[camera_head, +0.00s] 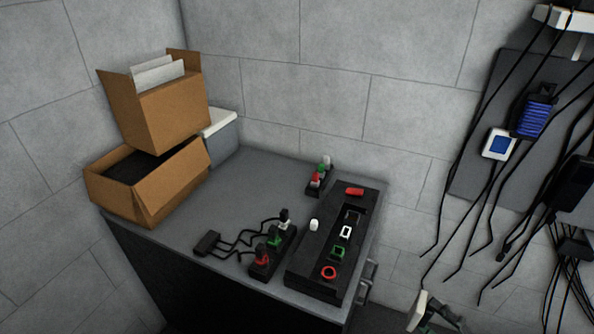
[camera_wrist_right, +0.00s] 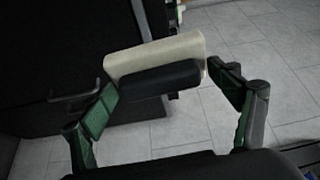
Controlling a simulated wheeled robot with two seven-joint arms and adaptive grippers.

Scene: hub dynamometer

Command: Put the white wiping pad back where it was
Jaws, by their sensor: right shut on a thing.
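The white wiping pad (camera_wrist_right: 150,53) is between the fingers of my right gripper (camera_wrist_right: 165,88) in the right wrist view. It has a pale block on top and a dark grip part below. In the head view, the pad (camera_head: 416,311) shows as a small pale piece at the bottom right. My right gripper (camera_head: 428,322) is beside it, partly cut off by the lower edge. The gripper is shut on the pad, held off the bench, to the right of the bench's front corner. My left gripper is not in view.
A grey bench (camera_head: 255,170) carries two cardboard boxes (camera_head: 160,115), a grey bin (camera_head: 222,135), a black tray (camera_head: 300,279) with coloured pieces, and two small racks (camera_head: 272,252). Black cables (camera_head: 485,215) hang on the right wall. Bare bench top lies in the middle.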

